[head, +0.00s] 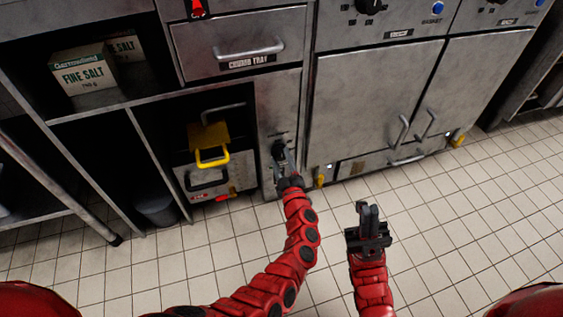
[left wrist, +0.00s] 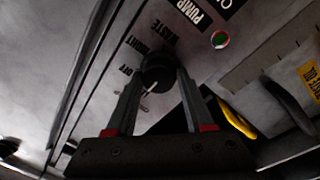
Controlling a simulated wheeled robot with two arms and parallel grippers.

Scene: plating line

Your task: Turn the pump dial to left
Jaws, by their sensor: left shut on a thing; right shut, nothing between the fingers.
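The pump dial is a black round knob (left wrist: 158,72) on a grey metal panel in the left wrist view, with a light pointer line on it. The labels WASTE and PUMP (left wrist: 195,12) are printed by it, with other words partly hidden. My left gripper (left wrist: 160,85) is shut on the dial, one finger on each side. In the head view the dial (head: 278,149) is at the top of my left gripper (head: 280,158), low on the narrow panel. My right gripper (head: 367,208) is shut and empty, above the tiled floor, apart from the panel.
A yellow handle (head: 212,158) and a drawer handle (head: 207,181) stick out left of the dial. Steel cabinet doors (head: 372,100) stand to the right. Salt boxes (head: 82,76) sit on a shelf at the left. The tiled floor (head: 450,220) is clear at the right.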

